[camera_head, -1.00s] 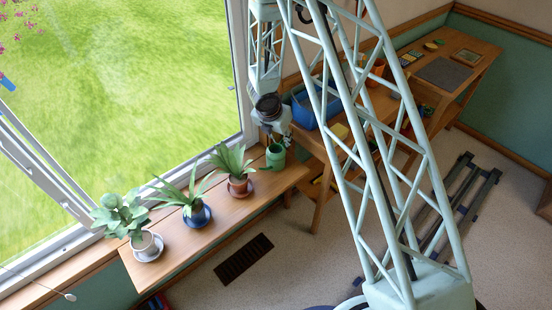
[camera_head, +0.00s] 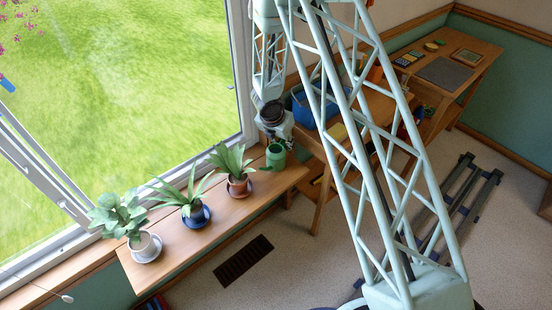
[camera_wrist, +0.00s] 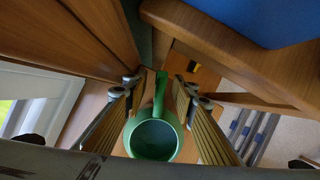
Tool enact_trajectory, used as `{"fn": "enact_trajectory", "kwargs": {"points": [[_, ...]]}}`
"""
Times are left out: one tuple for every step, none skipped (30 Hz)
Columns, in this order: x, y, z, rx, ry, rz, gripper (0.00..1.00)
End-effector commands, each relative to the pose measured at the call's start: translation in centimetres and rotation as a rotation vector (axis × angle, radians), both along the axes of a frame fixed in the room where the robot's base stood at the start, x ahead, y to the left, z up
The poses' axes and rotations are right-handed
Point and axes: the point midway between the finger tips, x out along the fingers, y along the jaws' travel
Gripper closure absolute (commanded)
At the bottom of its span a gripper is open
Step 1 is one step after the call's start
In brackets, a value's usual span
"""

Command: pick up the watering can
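The green watering can (camera_head: 276,156) stands at the right end of the wooden window shelf, beside the last potted plant. In the wrist view the can (camera_wrist: 153,140) sits between my two fingers, its round dark opening facing the camera and a narrow green part pointing away. My gripper (camera_wrist: 157,88) is open, with one finger on each side of the can and visible gaps. In the head view my wrist is just above and behind the can; the fingertips are hard to make out there.
Three potted plants stand along the wooden shelf (camera_head: 225,217), the nearest to the can being the spiky one in the terracotta pot (camera_head: 239,187). A wooden desk with a blue bin (camera_head: 303,108) is close on the right. The window is on the left.

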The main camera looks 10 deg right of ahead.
Motion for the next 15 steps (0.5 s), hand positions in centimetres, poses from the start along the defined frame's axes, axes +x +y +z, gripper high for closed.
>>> {"fn": "enact_trajectory", "kwargs": {"points": [[0.13, -0.08, -0.34, 0.0, 0.0, 0.0, 0.75], [0.18, -0.1, -0.45, 0.0, -0.001, 0.0, 0.75], [0.23, -0.13, -0.54, 0.0, -0.001, 0.0, 0.75], [0.25, -0.15, -0.59, 0.0, -0.001, 0.0, 0.75], [0.26, -0.16, -0.6, 0.0, -0.001, 0.0, 0.75], [0.27, -0.16, -0.62, 0.0, -0.001, 0.0, 0.75], [0.28, -0.16, -0.61, 0.0, -0.001, 0.0, 0.75], [0.28, -0.16, -0.6, 0.0, -0.001, 0.0, 0.75], [0.26, -0.16, -0.59, 0.0, -0.001, 0.0, 0.75], [0.26, -0.16, -0.59, 0.0, -0.001, 0.0, 0.75], [0.26, -0.16, -0.59, 0.0, -0.001, 0.0, 0.75], [0.26, -0.16, -0.59, 0.0, -0.001, 0.0, 0.75], [0.25, -0.16, -0.59, 0.0, -0.001, 0.0, 0.75], [0.25, -0.16, -0.59, 0.0, -0.001, 0.0, 0.75], [0.25, -0.16, -0.59, 0.0, -0.001, 0.0, 0.75]]}}
